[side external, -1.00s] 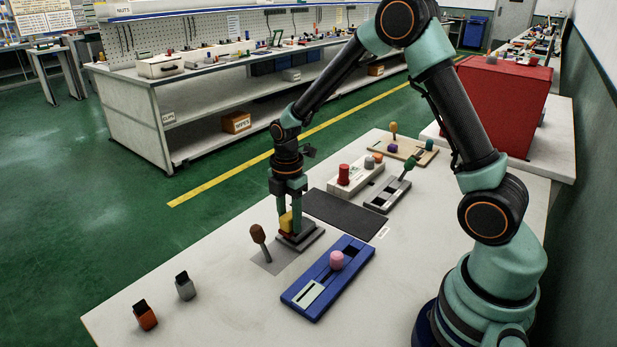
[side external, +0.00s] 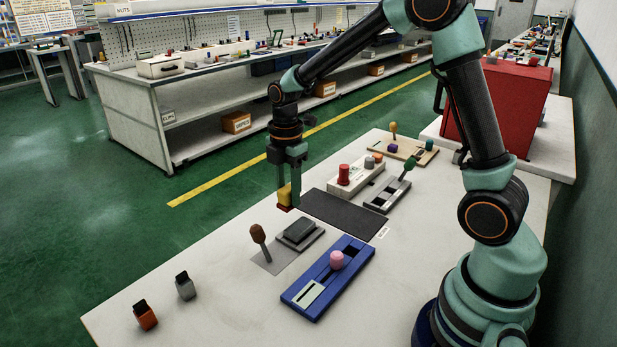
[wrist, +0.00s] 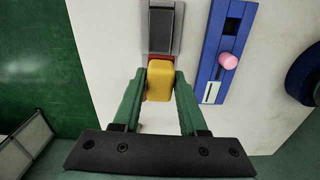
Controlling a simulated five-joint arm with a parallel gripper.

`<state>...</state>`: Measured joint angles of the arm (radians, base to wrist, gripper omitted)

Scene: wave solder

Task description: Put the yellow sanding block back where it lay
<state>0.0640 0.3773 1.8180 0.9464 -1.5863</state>
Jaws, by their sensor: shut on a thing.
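The yellow sanding block (side external: 285,194) has a red underside and is held between the fingers of my gripper (side external: 288,188). My gripper is shut on it and holds it above the white table, left of the dark mat. In the wrist view the block (wrist: 159,80) sits between my green fingertips (wrist: 160,85). A dark grey pad on a grey base (side external: 299,231) lies below and in front of the block, apart from it. The wrist view shows this grey base (wrist: 161,28) just beyond the block.
A brown-knobbed lever (side external: 259,236) stands beside the grey base. A blue slide fixture with a pink knob (side external: 330,278) lies to its right. A dark mat (side external: 344,219) lies behind.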

